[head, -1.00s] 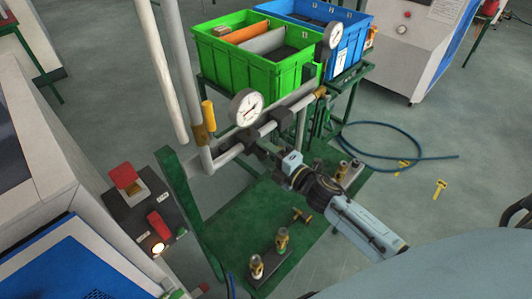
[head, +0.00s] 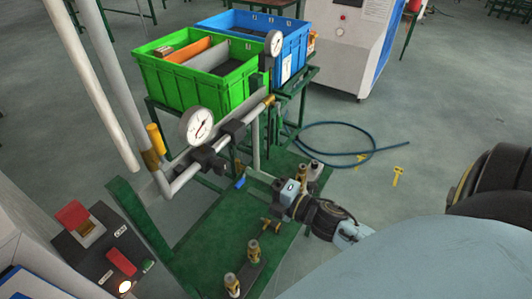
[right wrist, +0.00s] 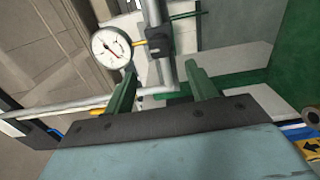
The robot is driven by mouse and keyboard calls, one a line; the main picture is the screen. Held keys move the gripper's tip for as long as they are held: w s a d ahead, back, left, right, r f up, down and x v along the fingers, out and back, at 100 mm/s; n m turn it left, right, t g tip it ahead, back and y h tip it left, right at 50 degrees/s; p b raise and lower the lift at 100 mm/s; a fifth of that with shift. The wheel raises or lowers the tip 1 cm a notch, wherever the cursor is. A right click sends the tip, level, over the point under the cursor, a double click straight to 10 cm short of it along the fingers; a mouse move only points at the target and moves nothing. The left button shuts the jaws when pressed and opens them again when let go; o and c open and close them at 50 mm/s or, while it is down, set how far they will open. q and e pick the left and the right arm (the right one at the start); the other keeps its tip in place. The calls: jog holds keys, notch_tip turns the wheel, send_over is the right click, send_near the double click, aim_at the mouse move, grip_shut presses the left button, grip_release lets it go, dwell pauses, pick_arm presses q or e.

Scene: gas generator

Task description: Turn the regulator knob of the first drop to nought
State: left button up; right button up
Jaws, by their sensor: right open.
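The nearer pressure gauge (head: 197,126) is round and white, mounted on the grey pipe run. A black regulator block (head: 207,160) sits on the pipe below it, with another dark fitting (head: 233,130) further along. I cannot tell which belongs to the first drop. In the right wrist view a gauge (right wrist: 111,48) and a black knob-like part (right wrist: 159,43) show beyond the fingers. My right gripper (head: 276,190) is over the green bench, right of and below the pipe, apart from the black parts. Its green fingers (right wrist: 160,90) are spread and empty. My left gripper is out of view.
A green crate (head: 177,83) and a blue crate (head: 303,45) stand behind the pipe. Brass fittings (head: 253,251) stand on the green bench (head: 208,243). A second gauge (head: 274,43) is further back. A control box (head: 98,243) is at left. A blue hose (head: 375,160) lies on the floor.

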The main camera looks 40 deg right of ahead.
jog(key=shift+v, duration=1.4)
